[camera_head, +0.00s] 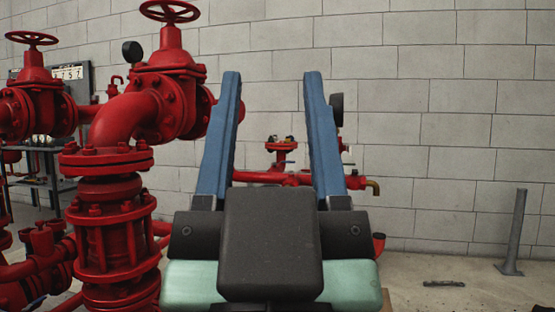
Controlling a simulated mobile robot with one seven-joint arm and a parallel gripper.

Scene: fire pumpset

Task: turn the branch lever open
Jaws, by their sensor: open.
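My gripper (272,78) fills the middle of the view, with its two long blue fingers upright and wide apart. It is open, with nothing held between the fingers. Beyond it, framed by the fingers, a thin red branch pipe (270,178) runs across near the wall. A small red flanged fitting (281,145) stands up from it, with a small, thin dark piece beside it. I cannot tell which small part is the branch lever. The right finger and the gripper body hide part of the branch pipe. A brass outlet (373,187) shows right of the right finger.
Large red pump pipework (115,230) with a red handwheel (170,11) stands close on the left, near the left finger. A second handwheel (32,38) is farther left. A grey post (515,235) stands at right. A dark bar (444,284) lies on the otherwise clear right floor.

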